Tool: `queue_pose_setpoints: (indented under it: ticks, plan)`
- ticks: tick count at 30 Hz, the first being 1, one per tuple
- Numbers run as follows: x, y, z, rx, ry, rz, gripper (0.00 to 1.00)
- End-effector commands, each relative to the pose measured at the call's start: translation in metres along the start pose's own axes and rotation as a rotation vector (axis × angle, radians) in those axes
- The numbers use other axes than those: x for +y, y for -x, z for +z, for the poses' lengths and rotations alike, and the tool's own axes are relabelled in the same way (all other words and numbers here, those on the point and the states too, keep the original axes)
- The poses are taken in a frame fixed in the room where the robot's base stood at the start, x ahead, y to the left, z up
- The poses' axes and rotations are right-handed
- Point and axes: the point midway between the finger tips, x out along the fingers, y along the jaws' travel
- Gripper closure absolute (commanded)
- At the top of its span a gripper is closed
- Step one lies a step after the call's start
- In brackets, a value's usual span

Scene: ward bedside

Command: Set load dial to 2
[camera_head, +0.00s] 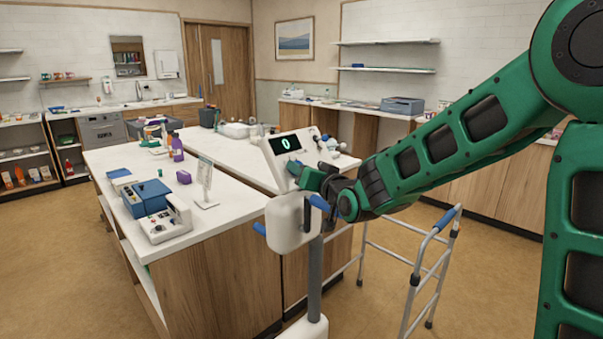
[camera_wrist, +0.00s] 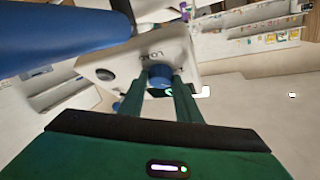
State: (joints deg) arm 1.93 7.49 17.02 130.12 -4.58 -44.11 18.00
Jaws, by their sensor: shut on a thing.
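The load dial (camera_wrist: 160,76) is a blue knob on a white device head, under lettering that appears to read LOAD. My gripper (camera_wrist: 166,88) is shut on the dial, with one green finger on each side of it. In the head view, my gripper (camera_head: 306,172) reaches the front of the white device (camera_head: 292,222), and the dial is hidden there. The device's dark display (camera_head: 285,144) reads 0. In the wrist view, only a small part of the display shows behind the fingers.
Blue handles (camera_head: 319,202) stick out from the device, and one (camera_wrist: 62,44) fills the upper left of the wrist view. A walker frame (camera_head: 425,265) stands right of the device. A white counter (camera_head: 225,182) with several items stands behind it. Open floor lies at the left.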

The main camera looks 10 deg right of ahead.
Motion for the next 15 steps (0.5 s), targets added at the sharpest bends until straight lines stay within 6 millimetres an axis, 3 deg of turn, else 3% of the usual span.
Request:
queue_pose_setpoints:
  ticks: [15]
  plan:
    - [-0.0011,-0.0002,0.0001,-0.001,-0.128,0.098,0.92]
